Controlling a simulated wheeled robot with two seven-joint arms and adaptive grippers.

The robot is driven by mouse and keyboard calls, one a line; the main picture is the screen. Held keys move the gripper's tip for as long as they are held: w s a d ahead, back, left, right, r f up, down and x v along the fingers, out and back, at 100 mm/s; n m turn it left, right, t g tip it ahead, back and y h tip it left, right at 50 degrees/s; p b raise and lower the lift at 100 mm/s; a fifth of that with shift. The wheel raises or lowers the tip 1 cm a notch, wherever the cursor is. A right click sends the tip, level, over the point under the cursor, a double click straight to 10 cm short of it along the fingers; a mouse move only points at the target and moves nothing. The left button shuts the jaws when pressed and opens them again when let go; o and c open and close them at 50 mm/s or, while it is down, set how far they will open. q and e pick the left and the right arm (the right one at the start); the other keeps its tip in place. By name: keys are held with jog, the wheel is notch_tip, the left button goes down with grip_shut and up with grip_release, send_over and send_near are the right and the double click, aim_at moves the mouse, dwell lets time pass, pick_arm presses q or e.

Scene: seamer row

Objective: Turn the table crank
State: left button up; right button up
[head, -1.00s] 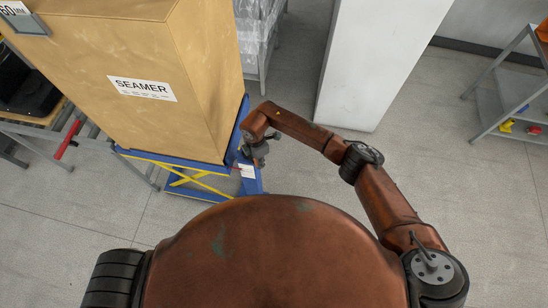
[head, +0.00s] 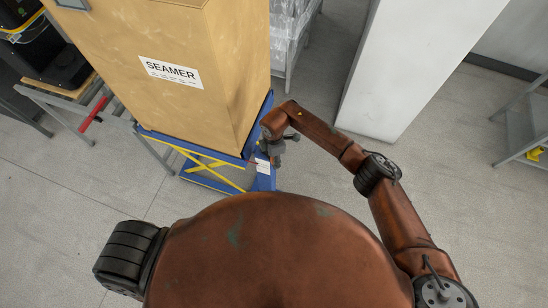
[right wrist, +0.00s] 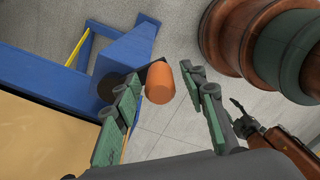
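The table crank has an orange handle (right wrist: 160,82) and a dark hub, on the blue lift table (right wrist: 60,62). In the head view the blue table (head: 262,178) stands under a tan box, and my right gripper (head: 279,143) is at its right side, low and small. In the right wrist view my right gripper (right wrist: 166,80) is open. Its green-padded fingers stand on both sides of the orange handle, with a clear gap on the right finger's side. What seems to be my left gripper (right wrist: 241,115) is small and dark beyond it; its fingers are unclear.
The large tan SEAMER box (head: 190,95) covers the table top. A white pillar (head: 410,75) stands at the right, a wire rack (head: 290,40) with clear-wrapped goods behind, and a grey shelf (head: 525,125) at far right. The floor between is open.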

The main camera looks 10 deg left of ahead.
notch_tip(320, 180, up, 12)
dwell(0.7)
